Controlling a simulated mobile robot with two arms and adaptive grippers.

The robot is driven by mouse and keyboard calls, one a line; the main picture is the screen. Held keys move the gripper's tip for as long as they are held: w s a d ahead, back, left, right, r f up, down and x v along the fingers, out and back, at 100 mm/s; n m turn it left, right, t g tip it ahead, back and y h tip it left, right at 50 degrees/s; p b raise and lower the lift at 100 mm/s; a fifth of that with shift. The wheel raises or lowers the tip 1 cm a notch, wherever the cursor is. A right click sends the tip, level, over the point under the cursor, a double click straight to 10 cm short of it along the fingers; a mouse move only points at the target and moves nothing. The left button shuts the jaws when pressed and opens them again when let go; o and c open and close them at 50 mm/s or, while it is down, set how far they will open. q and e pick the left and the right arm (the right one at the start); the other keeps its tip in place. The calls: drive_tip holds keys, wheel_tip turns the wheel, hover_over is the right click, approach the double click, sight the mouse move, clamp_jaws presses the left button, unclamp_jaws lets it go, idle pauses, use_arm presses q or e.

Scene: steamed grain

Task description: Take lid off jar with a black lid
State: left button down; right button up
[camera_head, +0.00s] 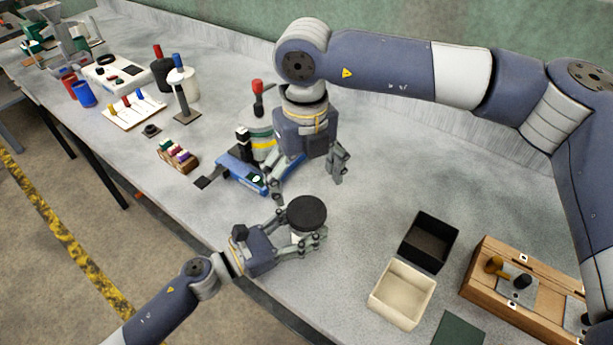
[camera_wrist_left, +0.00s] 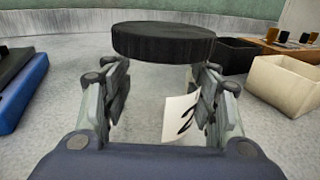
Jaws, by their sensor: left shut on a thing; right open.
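The jar with the black lid stands on the grey table near its front edge in the head view. Its round black lid (camera_head: 306,213) is on top, and the lid also shows in the left wrist view (camera_wrist_left: 163,42). The jar body looks clear and carries a white label (camera_wrist_left: 181,118) with a dark mark. My left gripper (camera_head: 312,243) is shut on the jar, its fingers on both sides of the body below the lid. My right gripper (camera_head: 309,184) is open and empty, pointing down behind the lid, apart from it.
A blue device (camera_head: 241,174) lies left of my right gripper. A black open box (camera_head: 447,230), a cream open box (camera_head: 427,284) and a wooden case (camera_head: 508,312) stand to the right. Bottles and small racks fill the far left. The table between jar and boxes is clear.

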sight(307, 210)
drive_tip(key=m, duration=0.5)
drive_tip(key=shift+m, duration=0.4)
drive_tip(key=m, duration=1)
drive_tip(key=shift+m, duration=0.4)
drive_tip(key=shift+d+f, duration=0.1)
drive_tip(key=shift+f, duration=0.5)
wheel_tip(307, 210, down, 7)
drive_tip(key=shift+r, duration=0.1)
